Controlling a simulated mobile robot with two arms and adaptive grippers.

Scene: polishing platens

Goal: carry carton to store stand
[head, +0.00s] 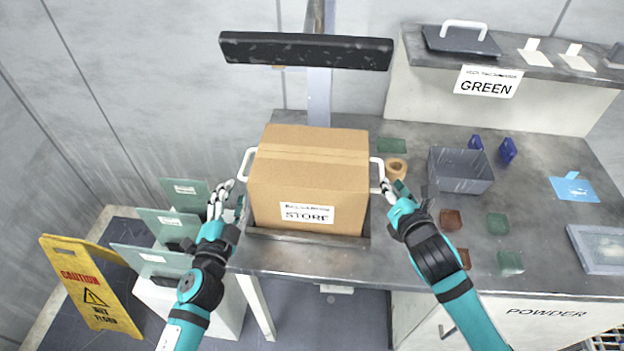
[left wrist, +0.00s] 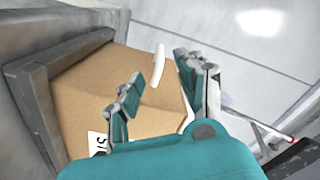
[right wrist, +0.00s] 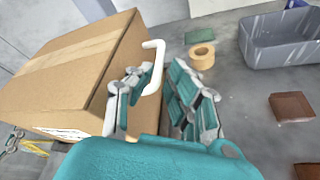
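The brown carton (head: 310,183), labelled STORE, sits upright in a shallow grey tray (head: 310,237) on the bench. It has a white handle on its left side (head: 247,163) and another on its right side (head: 377,175). My left gripper (head: 221,196) is open just left of the carton; in the left wrist view the left handle (left wrist: 158,65) shows between its spread fingers. My right gripper (head: 388,188) is open at the right handle, which shows between its fingers in the right wrist view (right wrist: 154,62). Neither gripper is closed on a handle. I cannot identify a store stand.
A tape roll (head: 397,168) and a grey bin (head: 461,170) stand right of the carton. A dark bar (head: 306,50) hangs on a post behind it. A yellow wet-floor sign (head: 90,285) and a rack of greenish plates (head: 160,222) stand at left.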

